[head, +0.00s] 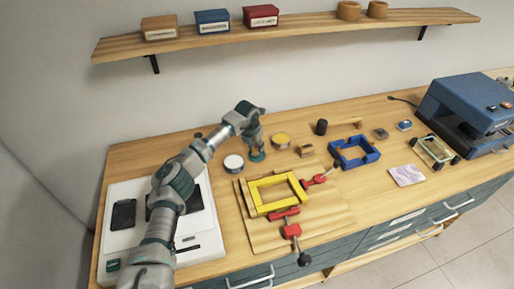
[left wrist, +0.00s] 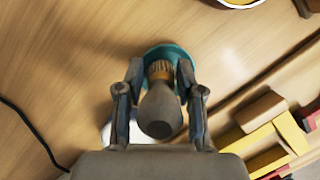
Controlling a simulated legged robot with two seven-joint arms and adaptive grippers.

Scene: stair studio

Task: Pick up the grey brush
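The grey brush (left wrist: 160,110) shows in the left wrist view as a rounded grey handle with a ribbed brown band above a round teal part (left wrist: 155,52) at the table. I cannot tell whether the teal part belongs to the brush. My left gripper (left wrist: 160,72) points down with one finger on each side of the brush, and narrow gaps show between the fingertips and the brown band. In the head view the left gripper (head: 256,150) is low over the table, covering most of the brush. My right gripper is in neither view.
A white-topped tin (head: 233,162) and a yellow-topped tin (head: 281,140) stand close on either side. A yellow frame (head: 262,206) with red clamps (head: 292,231) lies in front on a board. A wooden block (head: 305,150) and blue frame (head: 370,160) are to the right.

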